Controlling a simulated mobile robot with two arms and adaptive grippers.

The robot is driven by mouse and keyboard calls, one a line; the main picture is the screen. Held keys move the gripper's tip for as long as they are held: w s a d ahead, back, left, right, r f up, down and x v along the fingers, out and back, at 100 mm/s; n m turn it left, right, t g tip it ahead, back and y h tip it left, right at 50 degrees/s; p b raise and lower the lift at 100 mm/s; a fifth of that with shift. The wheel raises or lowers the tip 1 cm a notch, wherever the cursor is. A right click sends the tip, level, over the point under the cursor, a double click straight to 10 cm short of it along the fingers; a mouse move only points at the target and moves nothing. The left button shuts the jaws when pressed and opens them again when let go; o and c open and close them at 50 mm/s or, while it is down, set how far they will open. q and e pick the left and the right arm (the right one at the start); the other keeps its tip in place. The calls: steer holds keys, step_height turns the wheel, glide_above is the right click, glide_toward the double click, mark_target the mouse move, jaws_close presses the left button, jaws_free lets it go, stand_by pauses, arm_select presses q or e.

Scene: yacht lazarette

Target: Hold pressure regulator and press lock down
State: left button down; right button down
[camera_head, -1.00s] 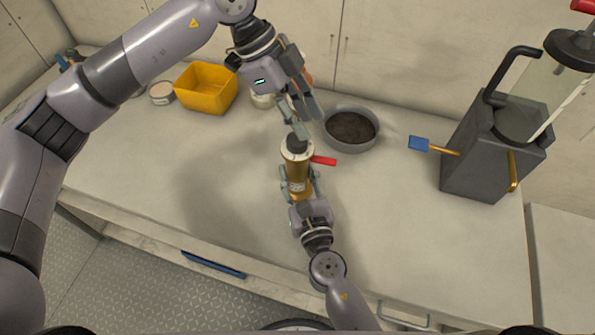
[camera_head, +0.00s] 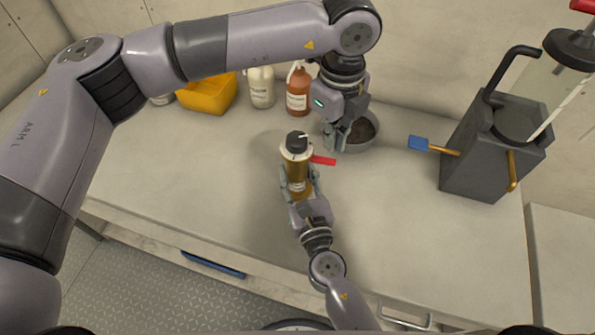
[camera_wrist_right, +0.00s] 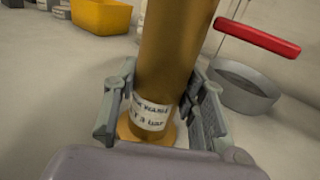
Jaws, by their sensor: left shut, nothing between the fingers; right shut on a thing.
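The pressure regulator (camera_head: 297,170) is a brass-coloured cylinder with a white collar, a black top knob (camera_head: 297,142) and a red lever (camera_head: 323,160) sticking out to the right. It stands upright on the worktop. My right gripper (camera_head: 301,190) is shut around its lower body; in the right wrist view the fingers flank the brass body (camera_wrist_right: 170,65) beside a white label (camera_wrist_right: 148,112). My left gripper (camera_head: 337,146) is shut and empty, pointing down to the right of the knob, above the red lever and in front of the grey bowl. It does not touch the knob.
A grey bowl (camera_head: 368,140) with dark contents stands behind my left gripper. A yellow bin (camera_head: 208,95), a white bottle (camera_head: 262,88) and a brown bottle (camera_head: 299,92) stand at the back. A grey machine (camera_head: 490,150) with a blue-ended lever is at right. The worktop's left side is clear.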

mark_target(329, 160)
arm_select(q)
steer(key=shift+f, duration=1.1)
stand_by(0.6)
steer(key=shift+f, duration=1.6)
steer(key=shift+r, duration=3.55)
arm_select(e)
steer(key=c, duration=0.9)
jaws_free()
steer(key=shift+s, duration=0.1)
